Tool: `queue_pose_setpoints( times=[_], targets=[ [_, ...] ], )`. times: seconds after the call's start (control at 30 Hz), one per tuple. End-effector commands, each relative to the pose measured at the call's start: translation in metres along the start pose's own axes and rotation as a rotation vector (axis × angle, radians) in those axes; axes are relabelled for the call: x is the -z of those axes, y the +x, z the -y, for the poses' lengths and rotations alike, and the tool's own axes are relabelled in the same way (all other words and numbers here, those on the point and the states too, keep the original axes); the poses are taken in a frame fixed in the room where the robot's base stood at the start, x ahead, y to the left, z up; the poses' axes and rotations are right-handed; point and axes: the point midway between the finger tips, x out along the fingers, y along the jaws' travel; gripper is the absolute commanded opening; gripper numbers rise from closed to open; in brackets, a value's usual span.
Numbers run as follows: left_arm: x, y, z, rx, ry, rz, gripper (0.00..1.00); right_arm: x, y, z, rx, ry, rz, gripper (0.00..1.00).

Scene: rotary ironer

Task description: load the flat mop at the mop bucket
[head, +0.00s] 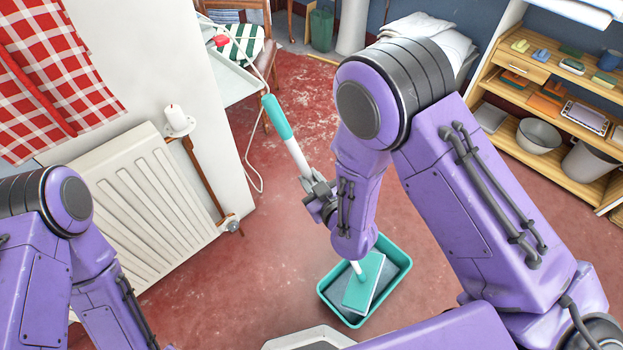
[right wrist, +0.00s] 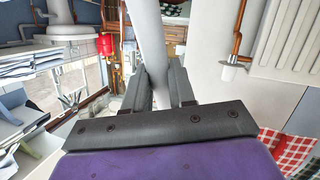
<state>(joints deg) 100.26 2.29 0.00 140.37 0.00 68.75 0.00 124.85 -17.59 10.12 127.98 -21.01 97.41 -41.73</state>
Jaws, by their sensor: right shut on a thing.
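The flat mop has a white pole with a teal grip (head: 276,117) at its top and a flat teal head (head: 363,284) at its lower end. My right gripper (head: 318,190) is shut on the white pole below the teal grip. The pole also shows between the fingers in the right wrist view (right wrist: 150,45). The mop leans, and its head is inside the teal mop bucket (head: 325,292) on the red floor. My forearm hides part of the pole. Whether the head touches the grey surface in the bucket I cannot tell. My left gripper is out of view.
Wooden shelves (head: 545,78) with bowls and sponges stand at the right. A chair (head: 258,60) is at the back. The red floor left of the bucket is clear.

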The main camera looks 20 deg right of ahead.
Motion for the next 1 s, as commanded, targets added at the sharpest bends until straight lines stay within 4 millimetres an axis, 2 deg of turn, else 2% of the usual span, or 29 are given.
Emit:
queue_pose_setpoints(
  times=[0.1, 0.6, 0.93, 1.0],
  targets=[
    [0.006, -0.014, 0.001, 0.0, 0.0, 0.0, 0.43, 0.016, -0.004, -0.004, -0.001, -0.001, -0.001, 0.0],
    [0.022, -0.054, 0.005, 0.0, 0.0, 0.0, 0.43, 0.062, -0.015, -0.016, 0.0, -0.003, -0.002, 0.0],
    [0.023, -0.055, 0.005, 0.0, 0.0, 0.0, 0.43, 0.063, -0.015, -0.017, -0.002, -0.002, -0.002, 0.0],
    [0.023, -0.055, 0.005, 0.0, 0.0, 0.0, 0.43, 0.068, -0.018, -0.026, -0.021, 0.0, 0.0, 0.0]
  ],
)
